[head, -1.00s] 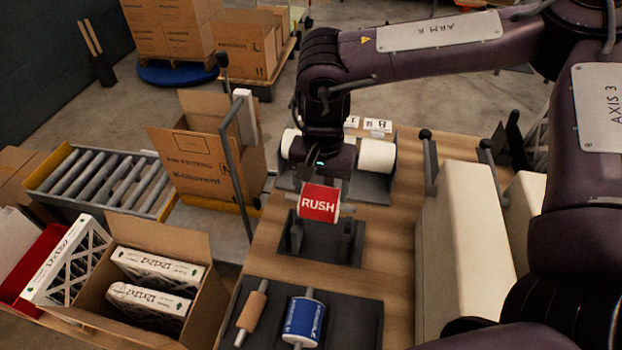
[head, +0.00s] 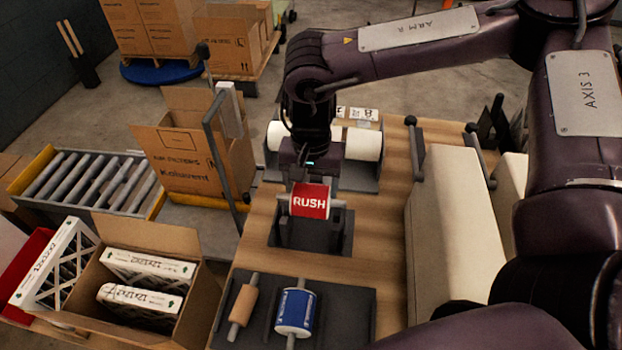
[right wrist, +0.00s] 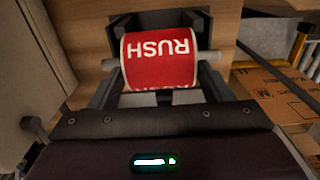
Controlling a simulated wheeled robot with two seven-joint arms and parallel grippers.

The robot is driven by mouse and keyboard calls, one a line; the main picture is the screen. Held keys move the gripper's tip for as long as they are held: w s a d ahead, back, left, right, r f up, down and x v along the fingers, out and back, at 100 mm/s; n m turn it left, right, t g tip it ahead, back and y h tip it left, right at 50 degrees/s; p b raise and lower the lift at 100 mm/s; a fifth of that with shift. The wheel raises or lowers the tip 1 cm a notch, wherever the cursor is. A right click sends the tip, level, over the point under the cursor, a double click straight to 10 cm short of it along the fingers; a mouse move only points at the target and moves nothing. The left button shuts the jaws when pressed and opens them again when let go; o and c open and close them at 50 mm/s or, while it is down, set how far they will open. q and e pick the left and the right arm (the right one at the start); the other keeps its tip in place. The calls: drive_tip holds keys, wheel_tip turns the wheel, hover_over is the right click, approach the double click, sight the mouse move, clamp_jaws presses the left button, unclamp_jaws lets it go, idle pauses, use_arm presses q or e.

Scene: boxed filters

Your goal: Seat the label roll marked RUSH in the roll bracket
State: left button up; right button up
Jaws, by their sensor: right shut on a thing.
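The red label roll marked RUSH (head: 310,202) sits level on its grey spindle, directly over the roll bracket (head: 312,238), a dark stand with two uprights on the wooden bench. The spindle ends appear at the upright tops; I cannot tell whether they rest in them. My right gripper (head: 310,188) comes down from above and is shut on the RUSH roll. In the right wrist view the roll (right wrist: 160,58) is between its fingers (right wrist: 160,66), with spindle ends showing on both sides and the bracket partly hidden behind. My left gripper is not in view.
A dark tray (head: 262,335) in front holds a blue roll (head: 296,312) and a tan roll (head: 243,305). White rolls (head: 362,144) stand behind the bracket. A cream block (head: 455,225) lies right. An open carton of filters (head: 200,300) and a roller conveyor (head: 85,180) are left.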

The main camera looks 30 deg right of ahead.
sight(311, 190)
drive_tip(key=shift+w+f+b, duration=0.1)
drive_tip(key=shift+f+b, duration=0.7)
drive_tip(key=shift+f, duration=0.8)
drive_tip(key=shift+p, duration=0.45)
idle(0.4)
drive_tip(key=shift+f+b, duration=1.65)
drive_tip(key=shift+f, duration=0.65)
drive_tip(key=o, duration=1.8)
drive_tip(key=shift+c, duration=0.2)
drive_tip(key=shift+r, duration=0.3)
wheel_tip(311, 190, up, 7)
drive_tip(key=shift+r+b, duration=0.15)
drive_tip(key=shift+b, duration=0.55)
